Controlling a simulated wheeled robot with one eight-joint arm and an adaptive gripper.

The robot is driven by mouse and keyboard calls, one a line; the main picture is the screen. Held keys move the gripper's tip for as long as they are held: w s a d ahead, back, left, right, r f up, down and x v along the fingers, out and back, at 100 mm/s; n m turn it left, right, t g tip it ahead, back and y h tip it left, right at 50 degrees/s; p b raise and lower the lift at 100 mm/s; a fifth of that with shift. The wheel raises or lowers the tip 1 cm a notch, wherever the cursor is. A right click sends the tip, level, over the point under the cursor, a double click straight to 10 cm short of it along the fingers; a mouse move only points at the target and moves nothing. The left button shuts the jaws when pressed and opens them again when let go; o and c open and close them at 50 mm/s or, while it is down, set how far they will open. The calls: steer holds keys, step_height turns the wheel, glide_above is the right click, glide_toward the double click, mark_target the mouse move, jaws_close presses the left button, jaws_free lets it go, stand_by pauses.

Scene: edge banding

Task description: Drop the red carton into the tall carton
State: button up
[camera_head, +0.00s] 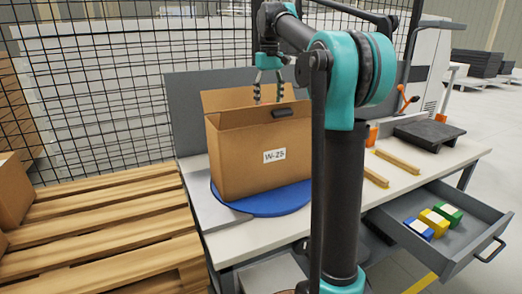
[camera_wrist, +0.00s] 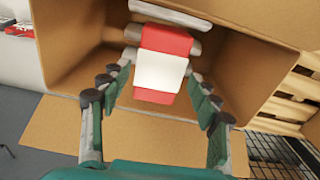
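The tall carton (camera_head: 236,159) is an open brown box labelled W-25. It stands upright on a blue round plate on the workbench. My gripper (camera_head: 268,97) points down at its open top, and the fingertips pass behind its front edge. In the wrist view, the red carton (camera_wrist: 163,68), red with a white middle, sits between the fingertips of my gripper (camera_wrist: 163,50). The fingers appear closed against its sides. It shows against the tall carton's inner walls (camera_wrist: 232,70). The red carton is hidden in the head view.
The blue plate (camera_head: 270,203) lies under the tall carton. Two yellow wooden strips (camera_head: 397,161) and a dark tray (camera_head: 428,134) lie on the bench at right. An open drawer (camera_head: 465,238) holds small coloured blocks. A wooden pallet (camera_head: 100,225) is at left, with mesh fencing behind.

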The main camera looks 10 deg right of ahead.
steer(key=shift+o, duration=0.8)
steer(key=shift+r, duration=0.1)
step_height(320, 180, up, 12)
